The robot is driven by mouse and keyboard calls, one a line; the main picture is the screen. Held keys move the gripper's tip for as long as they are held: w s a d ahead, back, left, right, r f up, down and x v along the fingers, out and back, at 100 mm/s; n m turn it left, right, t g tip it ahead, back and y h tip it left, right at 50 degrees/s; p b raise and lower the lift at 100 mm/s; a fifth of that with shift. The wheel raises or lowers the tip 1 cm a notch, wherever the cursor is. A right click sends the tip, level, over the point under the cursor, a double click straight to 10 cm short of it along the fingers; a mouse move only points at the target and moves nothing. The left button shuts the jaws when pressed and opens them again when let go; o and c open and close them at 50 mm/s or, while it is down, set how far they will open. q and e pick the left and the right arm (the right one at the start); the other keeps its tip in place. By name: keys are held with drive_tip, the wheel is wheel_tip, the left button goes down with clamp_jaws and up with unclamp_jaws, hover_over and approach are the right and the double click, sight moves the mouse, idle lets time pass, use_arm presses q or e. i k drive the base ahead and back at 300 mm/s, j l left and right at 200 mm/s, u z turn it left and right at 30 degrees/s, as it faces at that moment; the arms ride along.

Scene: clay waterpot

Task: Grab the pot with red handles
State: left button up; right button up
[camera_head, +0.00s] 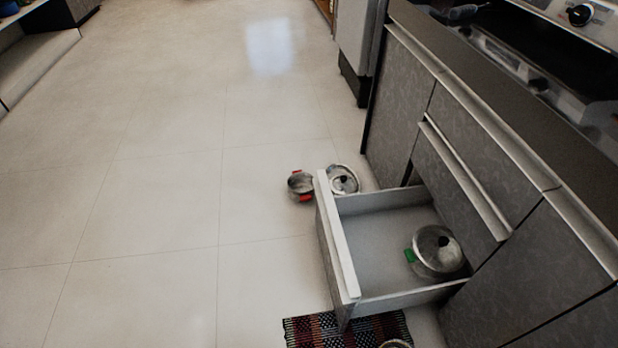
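The pot with red handles (299,184) is a small metal pot on the tiled floor, just beyond the open drawer, with its two red handles showing. A lidded pot (343,180) with a dark knob stands close to its right, partly hidden behind the drawer front; I cannot tell whether the two touch. Another lidded pot (436,250) with a green handle sits inside the open drawer. Neither of my grippers shows in the head view.
The open drawer (338,240) juts from the grey cabinets (475,160) on the right. A patterned mat (318,332) lies at the bottom, with part of a round metal object (396,344) at the frame edge. The floor (170,190) on the left is clear.

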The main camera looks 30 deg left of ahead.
sight(300, 187)
drive_tip(key=i+j+u, duration=0.1)
drive_tip(key=j, duration=0.4)
drive_tip(key=i+j, duration=0.3)
drive_tip(key=j, duration=0.15)
drive_tip(key=i+j+u, duration=0.15)
drive_tip(key=j, duration=0.35)
drive_tip(key=i+j+u, duration=0.1)
drive_tip(key=i+j, duration=0.15)
drive_tip(key=j, duration=0.2)
drive_tip(key=i+j+u, duration=0.1)
drive_tip(key=i+j, duration=0.15)
drive_tip(key=j, duration=0.2)
drive_tip(key=i+j, duration=0.3)
drive_tip(key=k+j+u, duration=0.05)
drive_tip(key=j, duration=0.1)
